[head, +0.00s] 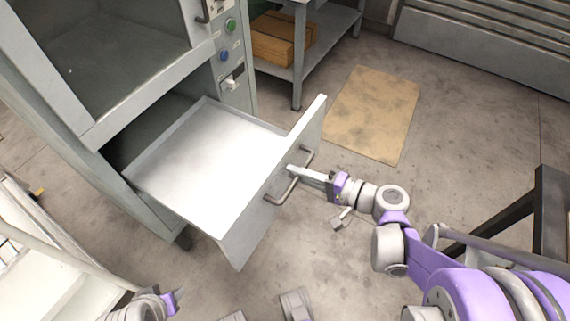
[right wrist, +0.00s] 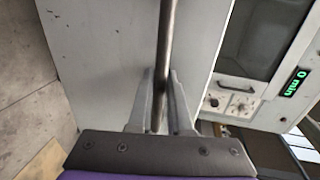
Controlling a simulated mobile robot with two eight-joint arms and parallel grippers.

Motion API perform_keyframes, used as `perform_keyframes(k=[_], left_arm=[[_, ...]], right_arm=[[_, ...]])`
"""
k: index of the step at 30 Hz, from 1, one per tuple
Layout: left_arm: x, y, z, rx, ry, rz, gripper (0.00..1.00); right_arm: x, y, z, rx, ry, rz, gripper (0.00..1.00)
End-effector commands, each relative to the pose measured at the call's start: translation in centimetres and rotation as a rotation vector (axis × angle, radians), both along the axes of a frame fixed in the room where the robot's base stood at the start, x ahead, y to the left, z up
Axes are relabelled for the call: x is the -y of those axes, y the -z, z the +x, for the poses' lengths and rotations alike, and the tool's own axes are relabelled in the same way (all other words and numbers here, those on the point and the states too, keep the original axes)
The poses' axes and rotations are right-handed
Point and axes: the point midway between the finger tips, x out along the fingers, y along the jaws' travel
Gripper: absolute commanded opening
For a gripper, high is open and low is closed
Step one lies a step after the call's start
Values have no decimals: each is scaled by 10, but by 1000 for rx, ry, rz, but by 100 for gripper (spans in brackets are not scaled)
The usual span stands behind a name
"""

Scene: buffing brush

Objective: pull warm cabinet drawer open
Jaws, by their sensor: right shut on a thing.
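The grey warm cabinet (head: 160,85) stands at the upper left in the head view. Its lower drawer (head: 215,160) is pulled well out, and its tray inside is empty. The drawer front carries a grey bar handle (head: 272,199). My right gripper (head: 294,171) is shut on this handle. In the right wrist view the handle (right wrist: 170,40) runs between the two fingers (right wrist: 160,105), in front of the pale drawer front (right wrist: 100,40). Part of my left arm shows at the bottom left of the head view; its fingertips cannot be made out.
A tan mat (head: 371,112) lies on the floor. A white cart-like unit (head: 50,255) is at the lower left. A dark frame (head: 540,215) stands at the right.

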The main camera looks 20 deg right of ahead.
Motion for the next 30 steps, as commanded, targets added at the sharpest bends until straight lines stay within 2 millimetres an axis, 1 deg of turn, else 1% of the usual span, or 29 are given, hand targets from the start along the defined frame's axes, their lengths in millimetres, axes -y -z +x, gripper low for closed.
perform_keyframes(k=[6,16,17,21,22,30], left_arm=[[0,-1,0,0,0,0,50],[0,-1,0,0,0,0,50],[0,-1,0,0,0,0,50],[0,-1,0,0,0,0,50],[0,-1,0,0,0,0,50],[0,-1,0,0,0,0,50]], right_arm=[[5,0,-7,1,0,1,0],[6,0,-7,1,0,1,0],[6,0,-7,1,0,1,19],[6,0,-7,1,0,1,44],[6,0,-7,1,0,1,46],[6,0,-7,1,0,1,46]])
